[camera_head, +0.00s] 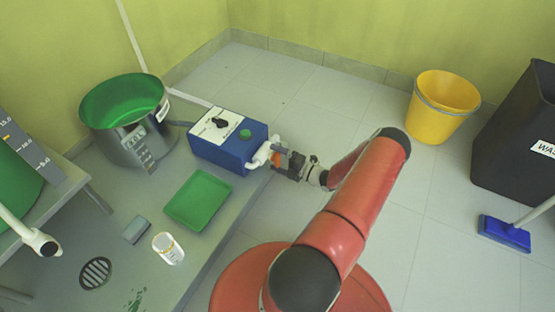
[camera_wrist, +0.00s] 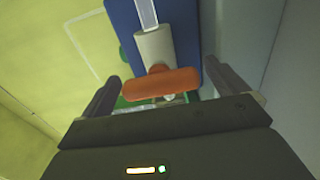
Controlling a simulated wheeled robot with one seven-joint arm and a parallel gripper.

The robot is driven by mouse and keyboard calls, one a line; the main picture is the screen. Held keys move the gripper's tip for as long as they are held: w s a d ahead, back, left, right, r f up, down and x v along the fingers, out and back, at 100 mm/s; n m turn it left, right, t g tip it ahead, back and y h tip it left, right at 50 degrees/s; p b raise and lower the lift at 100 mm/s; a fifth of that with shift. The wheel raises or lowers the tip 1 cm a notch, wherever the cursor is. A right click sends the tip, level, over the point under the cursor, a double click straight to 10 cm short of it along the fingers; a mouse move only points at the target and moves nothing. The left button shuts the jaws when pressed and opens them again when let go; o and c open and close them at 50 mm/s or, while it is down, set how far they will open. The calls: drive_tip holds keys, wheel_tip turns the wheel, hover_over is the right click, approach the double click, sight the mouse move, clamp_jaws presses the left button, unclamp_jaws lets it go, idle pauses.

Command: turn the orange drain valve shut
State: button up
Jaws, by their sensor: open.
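The orange drain valve handle (camera_wrist: 162,85) is a short bar set crosswise on a pale pipe stub (camera_wrist: 155,48) in the wrist view. In the head view the orange handle (camera_head: 276,159) shows at the end of the white pipe (camera_head: 259,156) from the blue box (camera_head: 232,150). My gripper (camera_wrist: 165,92) is open, with one finger on each side of the handle. I cannot tell whether a finger touches it. In the head view my gripper (camera_head: 287,161) is at the handle and partly hides it.
A green tray (camera_head: 199,199), a white jar (camera_head: 168,248) and a grey block (camera_head: 137,229) are on the platform left of my arm. A steel vessel with green inside (camera_head: 125,105) stands behind. A yellow bucket (camera_head: 443,106) and black bin (camera_head: 512,135) are at right. The floor between is clear.

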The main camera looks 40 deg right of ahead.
drive_tip(key=shift+s, duration=0.1)
drive_tip(key=v, duration=0.7)
drive_tip(key=shift+s+d+p, duration=0.15)
drive_tip(key=shift+s+p, duration=0.15)
